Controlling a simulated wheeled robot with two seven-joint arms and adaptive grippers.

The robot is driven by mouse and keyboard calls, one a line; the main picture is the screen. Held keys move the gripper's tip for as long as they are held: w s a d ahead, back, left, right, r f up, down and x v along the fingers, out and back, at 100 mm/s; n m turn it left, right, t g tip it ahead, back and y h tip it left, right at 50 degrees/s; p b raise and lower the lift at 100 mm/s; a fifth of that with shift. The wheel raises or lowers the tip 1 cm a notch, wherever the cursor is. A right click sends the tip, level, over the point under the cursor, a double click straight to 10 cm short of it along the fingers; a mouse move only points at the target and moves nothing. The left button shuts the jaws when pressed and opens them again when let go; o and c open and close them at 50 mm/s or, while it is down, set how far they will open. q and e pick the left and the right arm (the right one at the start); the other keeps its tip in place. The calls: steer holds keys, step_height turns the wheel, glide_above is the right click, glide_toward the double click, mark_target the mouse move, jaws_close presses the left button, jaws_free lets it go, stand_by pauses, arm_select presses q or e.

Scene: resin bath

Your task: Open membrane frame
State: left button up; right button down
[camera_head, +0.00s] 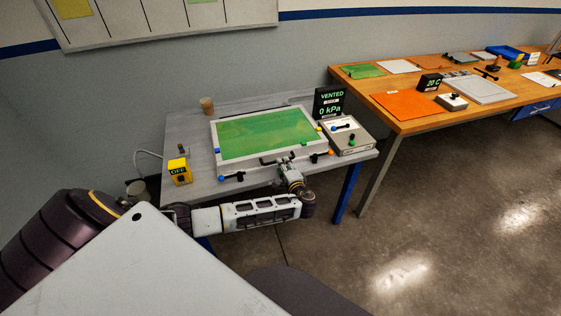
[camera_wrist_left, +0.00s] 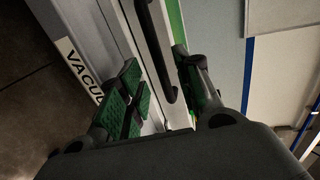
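The membrane frame (camera_head: 217,138) is a pale rectangular frame around a green sheet, lying flat and apparently closed on the grey table. A black bar handle (camera_head: 270,159) runs along its front edge and also shows in the left wrist view (camera_wrist_left: 153,40). My left gripper (camera_head: 283,162) is at this handle, reaching in from the front. In the left wrist view its green-padded fingers (camera_wrist_left: 162,92) are apart, with the handle running between them. I cannot see clear contact on both sides. My right gripper is in neither view.
A yellow box marked OFF (camera_head: 179,171) stands left of the frame. A display reading VENTED 0 kPa (camera_head: 331,103) and a control box (camera_head: 348,138) stand right. Coloured knobs sit around the frame's edges. A cluttered wooden bench (camera_head: 400,121) stands further right; the floor between is clear.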

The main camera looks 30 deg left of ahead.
arm_select(q)
steer(key=shift+x, duration=2.25)
steer(key=shift+c, duration=0.3)
jaws_close()
